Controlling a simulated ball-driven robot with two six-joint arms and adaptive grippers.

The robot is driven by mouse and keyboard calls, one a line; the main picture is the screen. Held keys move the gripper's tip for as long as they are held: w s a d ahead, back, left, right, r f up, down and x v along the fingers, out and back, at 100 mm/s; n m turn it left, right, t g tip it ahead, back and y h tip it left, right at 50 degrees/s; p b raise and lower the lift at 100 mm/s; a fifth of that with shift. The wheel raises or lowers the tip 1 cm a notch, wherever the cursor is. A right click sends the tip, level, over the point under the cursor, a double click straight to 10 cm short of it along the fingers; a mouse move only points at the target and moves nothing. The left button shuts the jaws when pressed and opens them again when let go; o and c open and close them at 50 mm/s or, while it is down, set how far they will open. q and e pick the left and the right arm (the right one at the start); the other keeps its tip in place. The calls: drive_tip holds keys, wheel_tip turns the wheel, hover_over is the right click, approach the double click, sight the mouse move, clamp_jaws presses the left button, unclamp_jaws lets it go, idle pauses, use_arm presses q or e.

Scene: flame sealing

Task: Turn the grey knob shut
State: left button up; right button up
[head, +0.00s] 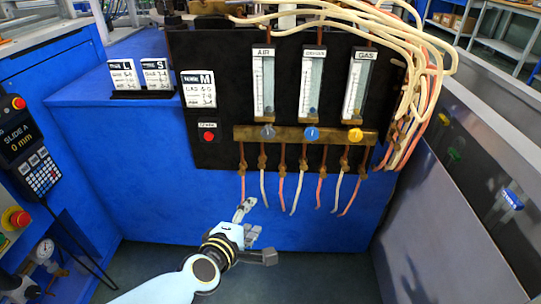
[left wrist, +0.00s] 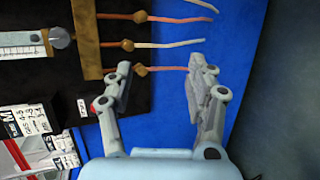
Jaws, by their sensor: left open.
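The grey knob (head: 268,132) sits under the AIR flow tube on the brass manifold bar (head: 300,134) of the black panel. A blue knob (head: 311,134) and a yellow knob (head: 355,135) sit to its right. In the left wrist view the grey knob (left wrist: 59,37) shows at the upper left, beside the brass bar (left wrist: 87,36). My left gripper (head: 249,218) is open and empty, below the manifold and its hanging hoses, apart from the knob. Its spread fingers show in the left wrist view (left wrist: 160,67). My right gripper is not in view.
Several thin hoses (head: 282,190) hang below the manifold, just above my left gripper. A red button (head: 208,136) and labelled cards (head: 198,88) are left of the flow tubes. Pale cables (head: 420,70) drape over the panel's right side.

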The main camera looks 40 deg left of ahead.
use_arm(q)
drive_tip(key=w+a+r+n+t+y+b, duration=0.1)
drive_tip(key=w+r+n+y+b, duration=0.1)
drive_tip(key=w+r+n+b, duration=0.3)
drive_tip(key=n+t+y+b, duration=0.2)
drive_tip(key=n+b, duration=1)
drive_tip(key=n, duration=0.1)
approach(267, 135)
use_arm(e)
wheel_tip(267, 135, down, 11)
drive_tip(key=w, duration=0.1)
use_arm(q)
drive_tip(key=b+x, duration=0.1)
drive_tip(key=x, duration=0.8)
drive_tip(key=shift+w+a, duration=0.1)
drive_tip(key=shift+w, duration=0.2)
drive_tip(key=shift+w+a+b, duration=0.25)
drive_tip(key=shift+w+b, duration=0.1)
drive_tip(key=shift+w, duration=0.15)
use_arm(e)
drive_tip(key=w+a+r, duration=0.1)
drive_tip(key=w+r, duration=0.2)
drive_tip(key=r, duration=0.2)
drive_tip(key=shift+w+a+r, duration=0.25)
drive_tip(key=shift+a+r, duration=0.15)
use_arm(q)
clamp_jaws()
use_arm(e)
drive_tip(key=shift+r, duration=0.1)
